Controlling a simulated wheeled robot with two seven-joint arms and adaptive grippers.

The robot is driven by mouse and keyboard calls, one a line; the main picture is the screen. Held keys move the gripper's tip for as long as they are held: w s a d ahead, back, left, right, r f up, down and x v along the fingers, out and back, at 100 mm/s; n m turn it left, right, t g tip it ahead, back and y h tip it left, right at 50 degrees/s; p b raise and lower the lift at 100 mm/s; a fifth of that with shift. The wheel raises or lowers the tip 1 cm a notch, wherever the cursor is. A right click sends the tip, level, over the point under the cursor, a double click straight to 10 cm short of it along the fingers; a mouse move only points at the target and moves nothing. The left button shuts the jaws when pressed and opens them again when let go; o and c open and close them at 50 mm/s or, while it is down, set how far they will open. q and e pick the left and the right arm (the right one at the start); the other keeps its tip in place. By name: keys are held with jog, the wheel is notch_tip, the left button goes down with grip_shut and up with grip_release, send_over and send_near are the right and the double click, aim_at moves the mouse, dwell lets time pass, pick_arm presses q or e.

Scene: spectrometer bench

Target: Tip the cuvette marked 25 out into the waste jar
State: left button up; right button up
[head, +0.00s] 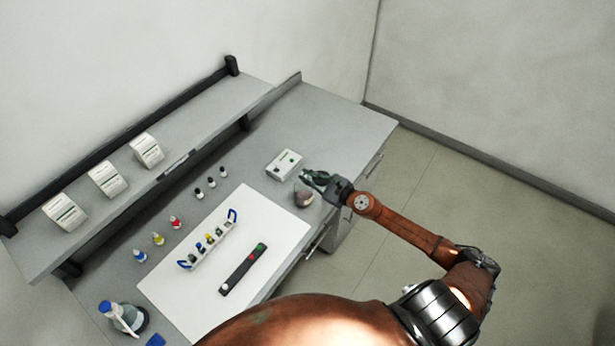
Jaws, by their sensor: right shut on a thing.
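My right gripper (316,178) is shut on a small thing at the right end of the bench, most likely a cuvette. It is too small and too covered by the dark fingers for me to read a mark. The gripper is just above and behind a small round jar (304,198) with dull, pinkish-brown contents, which looks like the waste jar. I cannot tell whether the held thing is tilted or over the jar's mouth. A rack with blue ends (186,265) stands on the white mat (262,215) with several cuvettes in it. My left gripper is out of view.
A white box (284,164) sits close behind the jar. A black strip (243,268) lies on the mat. Small bottles (158,239) and dark-capped vials (211,182) stand behind the mat. A wash bottle (122,316) is at front left. The bench's far right end is clear.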

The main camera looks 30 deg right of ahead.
jog(key=shift+r, duration=0.15)
notch_tip(320, 180, up, 5)
jog(key=p, duration=0.4)
jog(key=shift+p, duration=0.35)
